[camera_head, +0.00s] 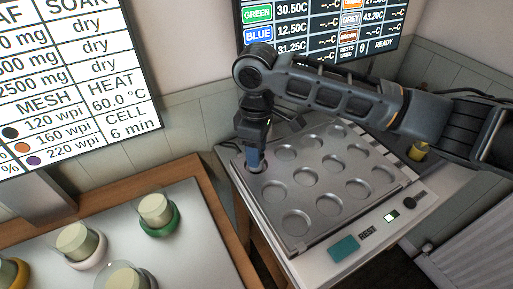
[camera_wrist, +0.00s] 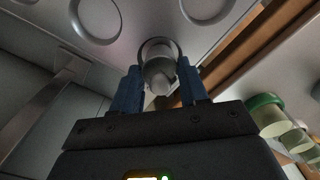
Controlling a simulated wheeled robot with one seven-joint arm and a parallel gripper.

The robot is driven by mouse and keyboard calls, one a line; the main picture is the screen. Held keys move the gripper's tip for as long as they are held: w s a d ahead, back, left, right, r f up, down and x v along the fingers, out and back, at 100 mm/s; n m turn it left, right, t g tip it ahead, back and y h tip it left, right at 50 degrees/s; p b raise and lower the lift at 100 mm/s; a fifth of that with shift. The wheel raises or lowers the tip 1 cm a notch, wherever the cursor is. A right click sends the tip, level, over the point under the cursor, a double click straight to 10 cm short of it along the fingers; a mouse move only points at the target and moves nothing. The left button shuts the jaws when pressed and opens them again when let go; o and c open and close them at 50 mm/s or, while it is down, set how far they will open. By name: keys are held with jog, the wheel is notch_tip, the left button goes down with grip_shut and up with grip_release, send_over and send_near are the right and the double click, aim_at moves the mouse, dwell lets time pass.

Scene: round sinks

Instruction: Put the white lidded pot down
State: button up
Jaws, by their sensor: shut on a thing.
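My gripper (camera_head: 256,157) points down over the back-left round sink of the grey metal plate (camera_head: 318,201). Its blue fingers are shut on the white lidded pot, which shows as a small pale grey round shape between the fingertips in the wrist view (camera_wrist: 159,78). A dark ring shows around the pot there. In the head view the fingers and arm hide most of the pot. I cannot tell whether its base rests on the sink floor or hangs just above it.
The plate's other sinks look empty. A wood-edged tray (camera_head: 203,184) at left holds several pale pots with coloured rings, including a green-ringed pot (camera_head: 157,214). A small yellow item (camera_head: 418,151) stands behind the plate at right. Screens stand at the back.

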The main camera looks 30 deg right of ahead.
jog(key=shift+f, duration=0.1)
jog(key=o, duration=1.1)
notch_tip(320, 180, up, 12)
jog(key=shift+r+b, duration=0.15)
jog(key=shift+b, duration=0.35)
